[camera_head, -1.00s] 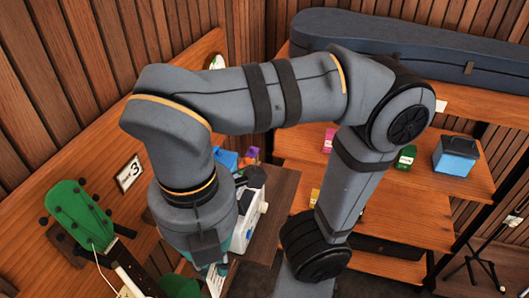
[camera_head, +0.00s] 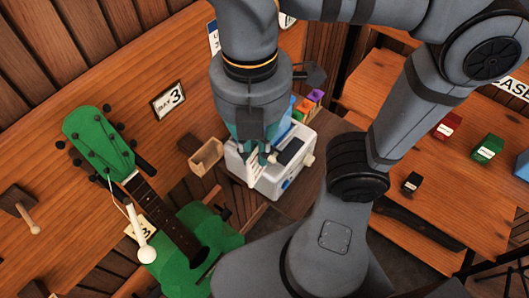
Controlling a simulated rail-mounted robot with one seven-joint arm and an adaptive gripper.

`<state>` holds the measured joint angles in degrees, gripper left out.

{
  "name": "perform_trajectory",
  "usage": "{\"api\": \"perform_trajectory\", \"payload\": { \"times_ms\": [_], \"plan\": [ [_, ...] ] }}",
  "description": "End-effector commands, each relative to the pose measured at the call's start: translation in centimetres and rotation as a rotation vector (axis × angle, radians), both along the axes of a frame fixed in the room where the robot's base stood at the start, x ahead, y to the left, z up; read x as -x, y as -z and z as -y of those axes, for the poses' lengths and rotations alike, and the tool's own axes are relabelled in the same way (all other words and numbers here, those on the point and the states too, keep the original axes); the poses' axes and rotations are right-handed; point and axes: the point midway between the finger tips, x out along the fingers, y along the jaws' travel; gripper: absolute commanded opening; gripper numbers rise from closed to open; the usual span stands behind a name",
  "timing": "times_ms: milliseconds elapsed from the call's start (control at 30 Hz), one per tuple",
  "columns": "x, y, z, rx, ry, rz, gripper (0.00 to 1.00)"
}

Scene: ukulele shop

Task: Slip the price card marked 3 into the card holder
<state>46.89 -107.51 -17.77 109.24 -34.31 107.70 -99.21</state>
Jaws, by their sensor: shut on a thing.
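My gripper (camera_head: 262,155) points down in front of the white machine, its fingertips partly hidden by my own arm. It is shut on a small white card (camera_head: 256,170), which is held tilted; I cannot read its mark. A small open wooden box (camera_head: 206,156) is fixed at the wall just left of the gripper, apart from the card; I cannot tell if it is the card holder. A pale tag marked 3 (camera_head: 143,228) shows beside the green ukulele's neck.
The white machine (camera_head: 268,178) stands close behind and below the gripper. A wooden peg (camera_head: 28,220) sticks out at far left. Small coloured boxes (camera_head: 487,149) stand on the right shelf.

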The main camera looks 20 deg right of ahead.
Motion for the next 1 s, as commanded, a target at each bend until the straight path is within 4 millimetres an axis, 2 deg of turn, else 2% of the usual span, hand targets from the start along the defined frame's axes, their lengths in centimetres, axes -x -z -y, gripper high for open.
{"api": "perform_trajectory", "payload": {
  "times_ms": [1000],
  "plan": [
    [-6.8,0.4,-3.7,0.001,0.001,-0.002,0.0]
  ]
}}
